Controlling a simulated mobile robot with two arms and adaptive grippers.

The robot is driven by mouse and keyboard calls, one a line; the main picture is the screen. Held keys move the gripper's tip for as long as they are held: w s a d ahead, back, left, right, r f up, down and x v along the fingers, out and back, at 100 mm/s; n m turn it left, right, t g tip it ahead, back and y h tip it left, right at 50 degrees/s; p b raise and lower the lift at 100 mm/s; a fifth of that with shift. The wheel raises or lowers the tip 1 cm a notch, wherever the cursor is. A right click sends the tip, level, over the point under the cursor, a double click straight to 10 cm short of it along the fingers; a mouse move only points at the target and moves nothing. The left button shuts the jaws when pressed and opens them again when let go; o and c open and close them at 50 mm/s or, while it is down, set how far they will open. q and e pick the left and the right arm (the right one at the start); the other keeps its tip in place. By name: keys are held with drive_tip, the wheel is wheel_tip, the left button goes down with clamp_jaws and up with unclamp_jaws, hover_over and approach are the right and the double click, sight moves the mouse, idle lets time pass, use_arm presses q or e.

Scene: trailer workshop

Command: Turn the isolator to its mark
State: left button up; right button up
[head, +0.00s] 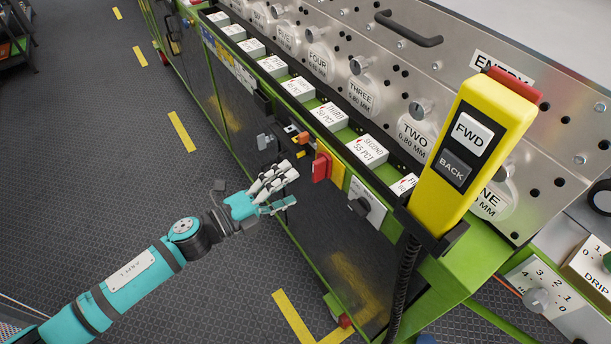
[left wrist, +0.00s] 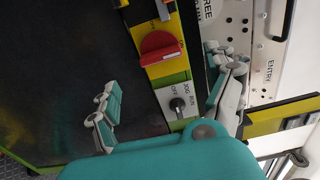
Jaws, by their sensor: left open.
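A red rotary handle on a yellow plate, which looks like the isolator (head: 321,167), sits on the side of the green-framed machine. My right gripper is not in view.
A black selector knob (head: 359,206) on a pale plate, marked OFF, JOG and RUN in the wrist view, sits close by the handle. A yellow FWD/BACK pendant (head: 470,145) stands at right. Small fittings (head: 266,142) line the panel at left.

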use_arm(q)
drive_tip(key=v, duration=0.5)
drive_tip(key=shift+a, duration=0.1)
idle(0.3)
drive_tip(key=w+a+f+n+t+y, duration=0.1)
drive_tip(key=a+f+n+y, duration=0.45)
drive_tip(key=f, duration=0.55)
drive_tip(key=w+a+f+n+t+y, duration=0.1)
drive_tip(key=a+f+n+y, duration=0.45)
drive_tip(key=f, duration=0.65)
drive_tip(key=s+a+f+n+g+y, duration=0.1)
drive_tip(key=s+a+f+n, duration=0.15)
drive_tip(key=f, duration=0.25)
drive_tip(key=s+a+f+n+g, duration=0.1)
drive_tip(key=s+a+f+n, duration=0.1)
drive_tip(key=s+f+n, duration=0.3)
drive_tip(key=s+a+f+n+g+y, duration=0.2)
drive_tip(key=s+f+n+g, duration=0.25)
drive_tip(key=s+f, duration=0.85)
drive_tip(key=s+d+f+n+g, duration=0.1)
drive_tip(key=s+d+f+g, duration=0.1)
drive_tip(key=s, duration=0.8)
drive_tip(key=s+d+f+n+g, duration=0.2)
drive_tip(key=s+f+g, duration=0.1)
drive_tip(key=s, duration=0.6)
drive_tip(key=shift+s+f+n+y, duration=0.3)
drive_tip(key=shift+s+f, duration=0.1)
drive_tip(key=shift+f, duration=0.45)
